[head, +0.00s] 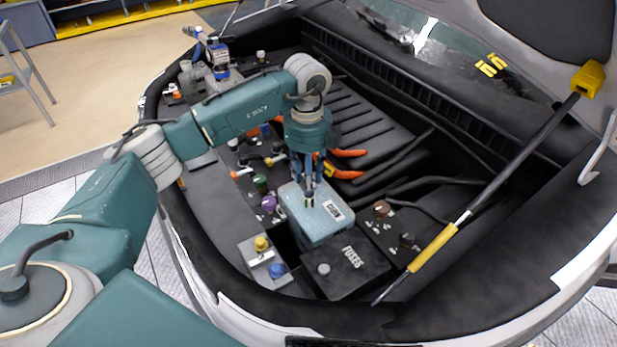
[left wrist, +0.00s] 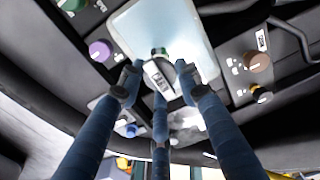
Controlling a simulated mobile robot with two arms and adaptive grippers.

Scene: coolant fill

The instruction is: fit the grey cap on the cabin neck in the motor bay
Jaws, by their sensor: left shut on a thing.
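A round grey cap (head: 323,269) shows on top of the fuse box. My left gripper (head: 309,203) points down over a pale blue tank (head: 300,222), which also shows in the left wrist view (left wrist: 130,22). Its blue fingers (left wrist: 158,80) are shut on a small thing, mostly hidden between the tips. White and dark green parts show there; I cannot tell exactly what it is or whether it touches the tank. The tank's label looks like it reads CABIN, but it is too small to be sure. No bare neck can be made out. My right gripper is not in view.
The fuse box (head: 345,262) stands beside the tank. Purple (head: 269,203) and green (head: 260,184) caps are to the left, brown (head: 381,208) and black (head: 407,239) to the right, yellow (head: 261,243) and blue (head: 277,270) in front. A yellow-sleeved hood strut (head: 433,247) crosses the right side.

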